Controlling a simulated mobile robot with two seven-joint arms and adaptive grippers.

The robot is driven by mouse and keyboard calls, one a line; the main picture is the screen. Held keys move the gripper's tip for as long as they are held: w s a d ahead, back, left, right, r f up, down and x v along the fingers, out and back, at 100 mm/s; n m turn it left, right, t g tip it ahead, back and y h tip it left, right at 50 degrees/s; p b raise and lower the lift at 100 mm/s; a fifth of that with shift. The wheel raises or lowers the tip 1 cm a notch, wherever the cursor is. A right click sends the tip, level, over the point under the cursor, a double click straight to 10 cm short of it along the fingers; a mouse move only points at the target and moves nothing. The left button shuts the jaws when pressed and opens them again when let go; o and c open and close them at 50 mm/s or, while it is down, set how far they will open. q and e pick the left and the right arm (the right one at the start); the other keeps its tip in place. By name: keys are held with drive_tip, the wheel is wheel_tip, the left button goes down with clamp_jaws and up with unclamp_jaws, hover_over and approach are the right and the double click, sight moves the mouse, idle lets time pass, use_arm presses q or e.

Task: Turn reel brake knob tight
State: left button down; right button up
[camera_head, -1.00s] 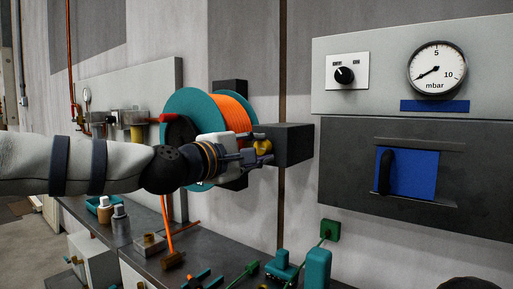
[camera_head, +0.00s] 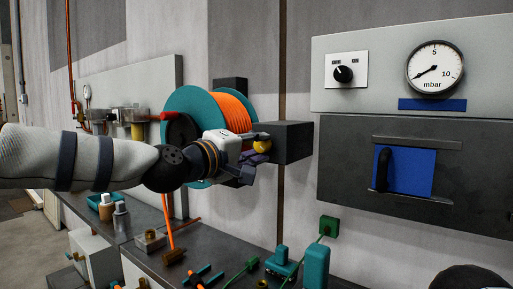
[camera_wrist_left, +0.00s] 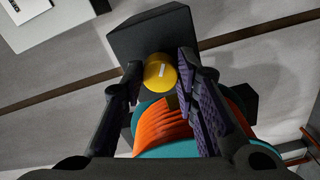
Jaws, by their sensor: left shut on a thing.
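The reel brake knob is a yellow round knob (camera_head: 262,146) on the left face of a dark block (camera_head: 292,143), beside the teal reel (camera_head: 185,100) wound with orange hose (camera_head: 232,112). In the left wrist view the knob (camera_wrist_left: 160,72), with a pale mark on its face, sits between the two fingers. My left gripper (camera_head: 258,150) is shut on the knob, its fingers on either side. The fingers and wrist hide part of the reel in the head view. My right gripper does not show.
Right of the block is a grey panel with a black dial (camera_head: 344,74), a gauge (camera_head: 435,67) and a blue plate with a black handle (camera_head: 382,169). Below, the bench (camera_head: 200,262) carries bottles (camera_head: 107,206), teal fittings (camera_head: 315,267) and loose tools.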

use_arm(q)
drive_tip(key=c, duration=1.2)
unclamp_jaws()
drive_tip(key=shift+c, duration=0.2)
drive_tip(key=v, duration=1.2)
